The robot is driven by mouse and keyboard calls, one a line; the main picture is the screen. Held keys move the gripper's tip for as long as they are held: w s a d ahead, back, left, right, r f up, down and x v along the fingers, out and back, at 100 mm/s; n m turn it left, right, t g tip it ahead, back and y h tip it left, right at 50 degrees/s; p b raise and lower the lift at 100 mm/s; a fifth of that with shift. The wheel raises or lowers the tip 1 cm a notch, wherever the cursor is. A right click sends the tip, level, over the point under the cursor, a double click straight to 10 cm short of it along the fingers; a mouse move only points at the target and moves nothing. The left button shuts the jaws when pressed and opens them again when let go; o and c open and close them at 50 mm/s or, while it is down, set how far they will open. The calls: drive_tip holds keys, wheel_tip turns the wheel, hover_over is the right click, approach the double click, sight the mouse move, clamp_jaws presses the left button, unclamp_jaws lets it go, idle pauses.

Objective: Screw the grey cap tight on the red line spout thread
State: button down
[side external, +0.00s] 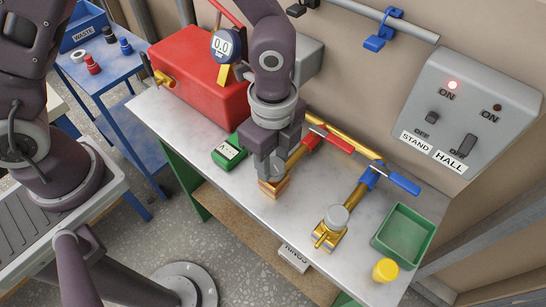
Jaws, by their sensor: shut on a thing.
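My gripper (271,184) points down at the outer end of the red line, above the worktop. Its fingers are shut around a grey cap (275,170), which is mostly hidden by them. The red line (298,157) is a brass pipe with a red valve handle (331,138), and its spout end runs in under my gripper. The spout thread is hidden, so I cannot tell how far the cap sits on it. To the right, another grey cap (337,217) sits upright on the brass spout of the blue-handled line (372,178).
A green box with a label (229,151) stands close left of my gripper. A red tank (203,72) with a gauge (226,45) is behind. A green tray (409,231) and yellow cap (385,270) are at the right. The worktop's front left is clear.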

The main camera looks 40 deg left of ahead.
sight(273, 164)
drive_tip(key=m, duration=0.2)
drive_tip(key=shift+m, duration=0.3)
drive_tip(key=c, duration=1.2)
unclamp_jaws()
drive_tip(key=shift+m, duration=0.4)
drive_tip(key=shift+c, duration=0.2)
drive_tip(key=o, duration=0.5)
wheel_tip(273, 164, up, 7)
drive_tip(key=shift+r, duration=0.1)
drive_tip(key=s+a+r+n+t, duration=0.1)
drive_tip(key=a+r+n+t, duration=0.1)
drive_tip(key=a+r+n, duration=0.6)
drive_tip(key=s+a+r+n+t, duration=0.1)
drive_tip(key=s+a+r+n, duration=0.1)
drive_tip(key=s+a+n, duration=0.1)
drive_tip(key=s+a+r+n+t, duration=0.1)
drive_tip(key=s+a+r+n, duration=0.1)
drive_tip(key=s+n, duration=0.3)
drive_tip(key=s+a+r+n+t, duration=0.1)
drive_tip(key=s+a+r+n, duration=0.1)
drive_tip(key=s+a+n, duration=0.2)
drive_tip(key=shift+a+n+t, duration=0.3)
drive_tip(key=shift+a+n, duration=0.3)
drive_tip(key=shift+n, duration=0.1)
